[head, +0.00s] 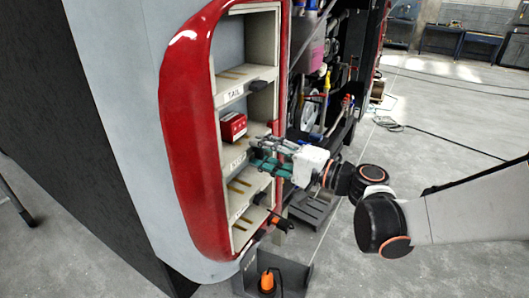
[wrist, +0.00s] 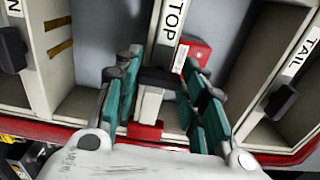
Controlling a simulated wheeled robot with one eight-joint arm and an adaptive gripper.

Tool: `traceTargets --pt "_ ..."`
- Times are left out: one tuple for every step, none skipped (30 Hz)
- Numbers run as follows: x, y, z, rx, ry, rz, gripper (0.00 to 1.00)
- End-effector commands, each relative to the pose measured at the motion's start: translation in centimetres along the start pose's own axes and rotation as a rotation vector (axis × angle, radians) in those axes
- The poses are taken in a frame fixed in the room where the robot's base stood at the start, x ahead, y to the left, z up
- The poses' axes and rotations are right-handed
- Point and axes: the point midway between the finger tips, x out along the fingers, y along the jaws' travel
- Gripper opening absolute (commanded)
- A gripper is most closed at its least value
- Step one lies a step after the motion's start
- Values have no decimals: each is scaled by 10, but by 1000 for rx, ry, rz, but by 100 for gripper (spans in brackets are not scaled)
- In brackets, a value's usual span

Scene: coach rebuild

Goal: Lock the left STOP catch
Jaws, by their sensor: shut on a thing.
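The STOP catch (wrist: 160,79) is a dark lever at the end of the shelf with the STOP label (wrist: 172,22) in the wrist view. My gripper (wrist: 158,80) has its green-sided fingers on both sides of this catch and is shut on it. In the head view my gripper (head: 262,155) reaches from the right to the STOP shelf (head: 237,160) in the red-rimmed lamp housing (head: 190,120), and hides the catch there. How far the catch is turned cannot be told.
A red box (head: 233,126) stands between the TAIL and STOP shelves; it also shows beside the fingers in the wrist view (wrist: 198,52). Dark catches sit on the TAIL shelf (wrist: 283,100) and the neighbouring shelf (wrist: 12,50). An orange-and-black tool (head: 267,282) stands below.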

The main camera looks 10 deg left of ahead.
Motion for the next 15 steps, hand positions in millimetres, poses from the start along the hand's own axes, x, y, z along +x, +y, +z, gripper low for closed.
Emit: traceTargets --pt "0 1 0 -10 -1 2 14" --pt "0 1 0 -15 -1 2 14" --pt "0 1 0 -20 -1 2 14" --pt "0 1 1 -24 -1 2 14" --pt "0 1 1 -26 -1 2 14" --pt "0 1 1 -28 -1 2 14" --pt "0 1 1 -29 -1 2 14" --pt "0 1 1 -30 -1 2 14" --pt "0 1 1 -30 -1 2 14" --pt "0 1 1 -31 -1 2 14" --pt "0 1 1 -31 -1 2 14" --pt "0 1 1 -30 -1 2 14" --pt "0 1 1 -30 -1 2 14" --pt "0 1 1 -30 -1 3 14" --pt "0 1 1 -30 -1 3 14"
